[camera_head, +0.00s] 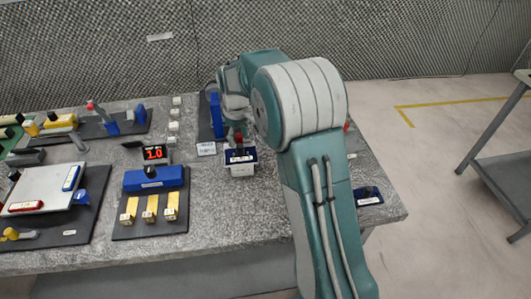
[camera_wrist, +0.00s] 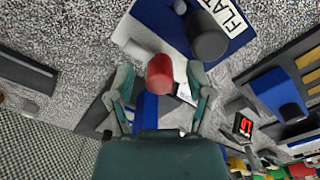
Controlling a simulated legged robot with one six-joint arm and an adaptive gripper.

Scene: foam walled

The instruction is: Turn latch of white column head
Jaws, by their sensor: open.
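In the wrist view a red rounded knob (camera_wrist: 160,75) sits at the end of a whitish stub (camera_wrist: 135,40); I take these for the latch and white column head, but cannot be sure. My gripper (camera_wrist: 161,80) is open, with one finger on each side of the red knob. I cannot tell whether either finger touches it. In the head view my gripper (camera_head: 236,124) is over the bench's middle, largely hidden by my arm. A small red part (camera_head: 238,140) shows just below it, above a white and dark-blue box (camera_head: 241,168).
A blue board marked FLAT with a dark cylinder (camera_wrist: 208,40) lies close beside the knob. A blue block (camera_head: 154,179), a red-digit display (camera_head: 154,153) and yellow pieces (camera_head: 150,208) stand to the left. A blue upright (camera_head: 216,115) stands behind. Bare bench lies in front.

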